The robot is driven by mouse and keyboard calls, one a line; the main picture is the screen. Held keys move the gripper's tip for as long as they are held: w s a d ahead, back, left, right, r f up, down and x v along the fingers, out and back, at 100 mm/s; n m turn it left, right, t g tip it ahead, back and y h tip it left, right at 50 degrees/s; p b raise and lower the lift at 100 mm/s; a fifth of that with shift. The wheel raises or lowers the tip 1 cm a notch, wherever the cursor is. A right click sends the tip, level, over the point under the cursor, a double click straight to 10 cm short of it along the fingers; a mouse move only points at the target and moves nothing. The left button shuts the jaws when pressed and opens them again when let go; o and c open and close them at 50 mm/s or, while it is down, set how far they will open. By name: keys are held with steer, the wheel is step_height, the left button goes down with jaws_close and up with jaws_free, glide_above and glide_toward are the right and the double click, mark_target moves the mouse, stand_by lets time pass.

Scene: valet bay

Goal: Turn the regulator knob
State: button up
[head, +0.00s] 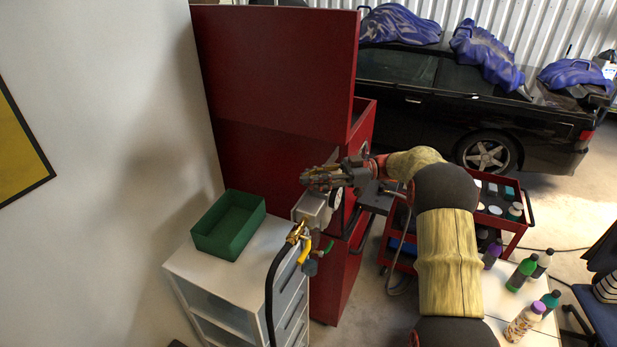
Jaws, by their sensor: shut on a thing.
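The regulator (312,211) is a small grey block with a round gauge (336,200), at the back right corner of the white drawer cabinet. A brass fitting (296,233) and a black hose are attached at its front. My gripper (318,180) reaches in from the right, directly over the top of the regulator. Its fingers are closed together around the regulator's upper end. The regulator knob is hidden by the fingers, so its position cannot be read.
A green open bin (229,226) sits on the white cabinet (215,277), left of the regulator. A tall red cabinet (255,150) stands close behind my gripper. A red cart (517,228) and several bottles are at the right. The black hose (270,290) hangs in front.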

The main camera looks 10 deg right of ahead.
stand_by(0.3)
steer(key=o, duration=1.3)
steer(key=d, duration=1.2)
steer(key=shift+w, duration=0.15)
